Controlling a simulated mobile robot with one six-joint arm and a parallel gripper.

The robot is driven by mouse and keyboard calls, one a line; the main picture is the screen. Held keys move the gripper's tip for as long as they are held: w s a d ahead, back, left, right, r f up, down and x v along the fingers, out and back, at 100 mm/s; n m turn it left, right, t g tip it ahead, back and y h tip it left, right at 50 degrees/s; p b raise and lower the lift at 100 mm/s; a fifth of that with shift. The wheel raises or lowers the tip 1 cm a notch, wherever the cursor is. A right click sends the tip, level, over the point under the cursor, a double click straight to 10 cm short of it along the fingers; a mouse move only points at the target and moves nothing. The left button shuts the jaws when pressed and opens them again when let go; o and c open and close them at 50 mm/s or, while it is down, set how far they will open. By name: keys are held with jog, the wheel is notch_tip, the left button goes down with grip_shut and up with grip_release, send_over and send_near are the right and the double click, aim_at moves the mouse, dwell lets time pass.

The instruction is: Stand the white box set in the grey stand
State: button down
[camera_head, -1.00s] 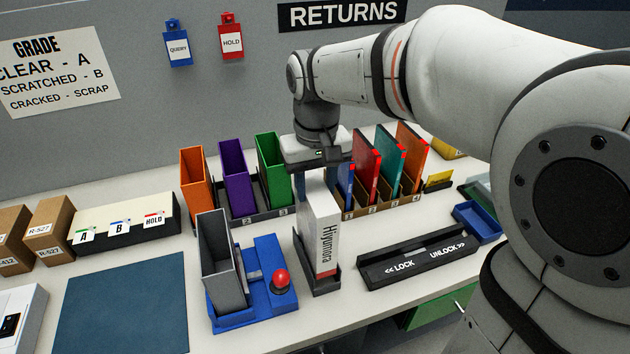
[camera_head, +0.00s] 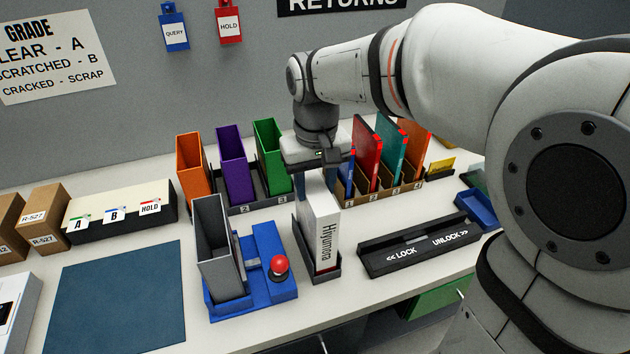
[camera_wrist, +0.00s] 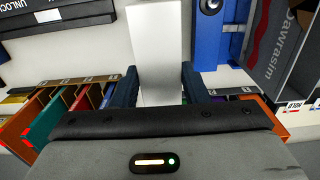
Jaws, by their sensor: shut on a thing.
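The white box set (camera_head: 322,228), marked "Hiyumora", stands upright in the dark grey stand (camera_head: 326,276). Its lower end is inside the stand's low walls, so I cannot see whether it touches the floor of the stand. My gripper (camera_head: 316,172) is above it, shut on its upper part. In the wrist view the white box set (camera_wrist: 157,45) runs away from between the two dark fingers of my gripper (camera_wrist: 160,88).
Left of the stand is a blue fixture (camera_head: 258,298) with a grey upright holder (camera_head: 214,250) and red knob (camera_head: 279,266). To the right lies a black LOCK/UNLOCK bar (camera_head: 420,246). Behind are coloured holders (camera_head: 236,172) and a brown rack of cases (camera_head: 385,196).

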jog(key=shift+f+b, duration=0.35)
jog(key=shift+f, duration=0.3)
jog(key=c, duration=0.7)
grip_release()
jog(key=shift+c, duration=0.2)
jog(key=shift+o, duration=0.4)
jog(key=o, duration=0.3)
